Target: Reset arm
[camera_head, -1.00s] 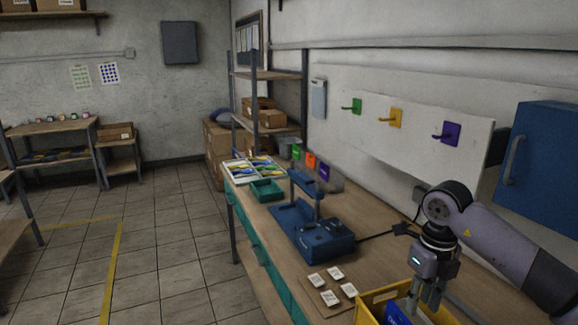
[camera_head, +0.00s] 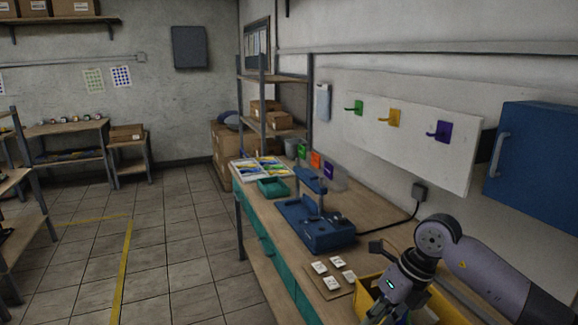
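My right arm comes in from the right edge. Its gripper (camera_head: 380,310) hangs low at the bottom of the picture, over the left part of a yellow bin (camera_head: 432,306). The fingers point down and to the left and are partly cut off by the lower edge. I cannot tell whether they are open or hold anything. My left gripper is not in view.
A blue press (camera_head: 322,236) stands on the workbench (camera_head: 372,212). White cards lie on a brown board (camera_head: 342,291) beside the bin. A sorting tray (camera_head: 236,170) and green tray (camera_head: 272,196) are farther back. A blue cabinet (camera_head: 545,150) hangs at right.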

